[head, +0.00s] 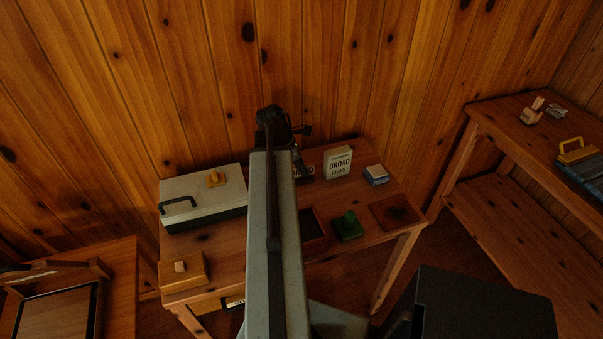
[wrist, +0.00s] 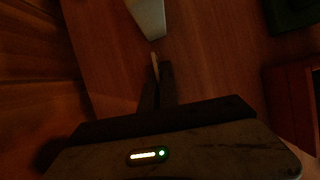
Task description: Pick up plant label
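In the wrist view, my gripper (wrist: 160,72) has its two dark fingers close together above the wooden tabletop. A thin pale strip, which looks like the plant label (wrist: 155,62) seen edge-on, shows between the fingertips and reaches slightly past them. The fingers appear shut on it. The picture is dark, and I cannot tell whether the strip touches the table. In the head view, my arm hides most of the work area, and the label cannot be made out there. The dark gripper end is near the back of the table (head: 222,236).
A pale block-like thing (wrist: 148,15) stands just beyond the fingertips. On the table are a grey case (head: 215,184), a seed packet (head: 338,163), a blue-and-white box (head: 376,175), a green stamp-like object (head: 348,226) and a wooden block (head: 183,272). The wall is close behind.

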